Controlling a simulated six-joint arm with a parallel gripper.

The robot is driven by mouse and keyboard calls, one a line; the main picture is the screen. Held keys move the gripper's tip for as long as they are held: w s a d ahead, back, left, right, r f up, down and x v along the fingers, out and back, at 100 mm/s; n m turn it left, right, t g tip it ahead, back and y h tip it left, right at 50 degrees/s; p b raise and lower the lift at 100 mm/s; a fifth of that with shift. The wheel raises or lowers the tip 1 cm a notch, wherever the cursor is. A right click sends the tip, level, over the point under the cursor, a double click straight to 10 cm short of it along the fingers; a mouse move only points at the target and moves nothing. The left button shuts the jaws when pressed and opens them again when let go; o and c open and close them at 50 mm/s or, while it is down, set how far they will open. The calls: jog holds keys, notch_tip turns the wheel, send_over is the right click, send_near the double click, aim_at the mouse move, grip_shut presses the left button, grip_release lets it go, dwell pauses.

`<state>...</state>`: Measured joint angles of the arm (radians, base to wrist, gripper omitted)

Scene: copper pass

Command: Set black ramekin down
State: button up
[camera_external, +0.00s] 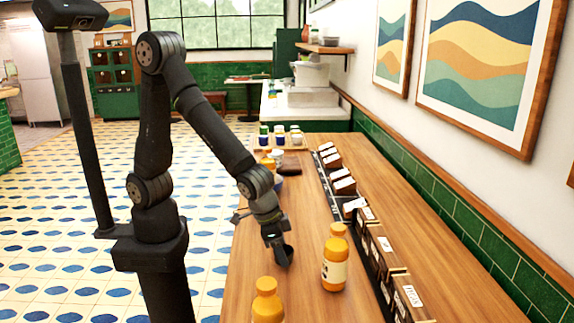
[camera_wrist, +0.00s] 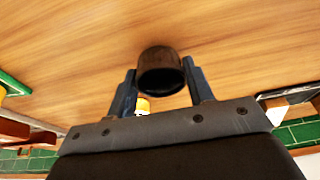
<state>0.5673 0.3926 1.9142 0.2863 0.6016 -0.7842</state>
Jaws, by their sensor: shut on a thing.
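The black ramekin (camera_wrist: 160,70) is a small dark round cup held between the two fingers of my gripper (camera_wrist: 158,88) in the wrist view. Its dark opening faces the camera. In the external view the ramekin (camera_external: 285,256) shows as a dark shape at the tip of my gripper (camera_external: 276,243), over the wooden counter (camera_external: 235,290). I cannot tell whether its base touches the wood. My gripper is shut on it.
An orange bottle (camera_external: 335,265) with a pale label stands to the right of my gripper. Another orange bottle (camera_external: 267,302) stands nearer the camera. A row of dark labelled boxes (camera_external: 380,250) runs along the wall side. Bowls and jars stand farther back. Bare wood surrounds my gripper.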

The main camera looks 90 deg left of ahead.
jog(key=shift+f, duration=0.7)
jog(key=shift+f, duration=0.2)
jog(key=o, duration=1)
jog(key=v, duration=1.2)
jog(key=shift+r, duration=0.2)
